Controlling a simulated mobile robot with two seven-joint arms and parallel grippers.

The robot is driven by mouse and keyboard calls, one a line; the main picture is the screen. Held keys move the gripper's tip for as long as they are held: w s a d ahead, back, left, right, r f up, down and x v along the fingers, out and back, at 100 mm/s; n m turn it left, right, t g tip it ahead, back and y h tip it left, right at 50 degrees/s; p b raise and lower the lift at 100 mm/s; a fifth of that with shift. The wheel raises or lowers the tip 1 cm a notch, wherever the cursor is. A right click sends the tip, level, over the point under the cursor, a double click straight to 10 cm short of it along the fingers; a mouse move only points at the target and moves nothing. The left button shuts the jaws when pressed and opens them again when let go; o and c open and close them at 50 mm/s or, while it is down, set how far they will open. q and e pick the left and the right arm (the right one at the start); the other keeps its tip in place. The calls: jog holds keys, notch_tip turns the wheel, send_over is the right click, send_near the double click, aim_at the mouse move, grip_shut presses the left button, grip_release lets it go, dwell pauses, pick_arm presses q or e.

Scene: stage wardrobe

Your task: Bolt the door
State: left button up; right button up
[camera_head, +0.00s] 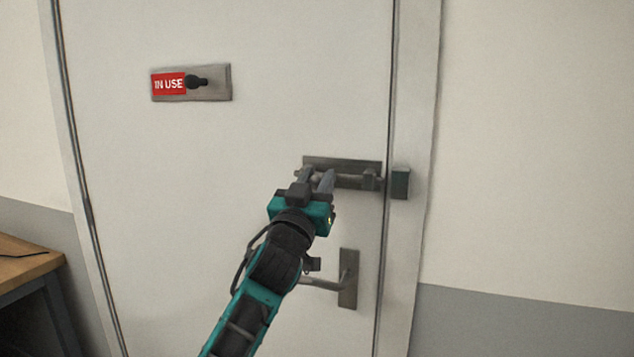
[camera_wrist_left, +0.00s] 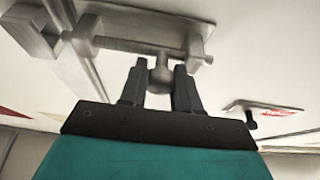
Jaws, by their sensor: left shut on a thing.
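The grey metal bolt (camera_head: 350,182) is mounted on a plate on the white door (camera_head: 250,210), near its right edge. Its keeper (camera_head: 400,183) is on the frame to the right and also shows at the upper left of the left wrist view (camera_wrist_left: 30,30). My left gripper (camera_head: 318,180) is shut on the bolt's round knob (camera_wrist_left: 161,76), which shows between the fingers in the left wrist view. The bar's right end lies close to the keeper; I cannot tell whether it enters it. The door looks closed. My right gripper is not in view.
A door handle (camera_head: 348,280) sits just below the bolt, close to my left arm. An indicator plate (camera_head: 218,82) with a red "IN USE" sign and a black knob is at the upper left. A wooden table (camera_head: 28,266) stands at the lower left.

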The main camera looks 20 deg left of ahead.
pick_arm(q)
grip_shut()
jog(key=shift+d, duration=0.1)
jog(key=shift+d+f, duration=0.1)
jog(key=shift+d, duration=0.2)
jog(key=d+b, duration=0.1)
jog(key=d, duration=0.3)
jog(key=shift+s, duration=0.1)
jog(key=o, duration=0.8)
grip_release()
jog(key=shift+d, duration=0.2)
jog(key=shift+c, duration=0.2)
jog(key=shift+a, duration=0.1)
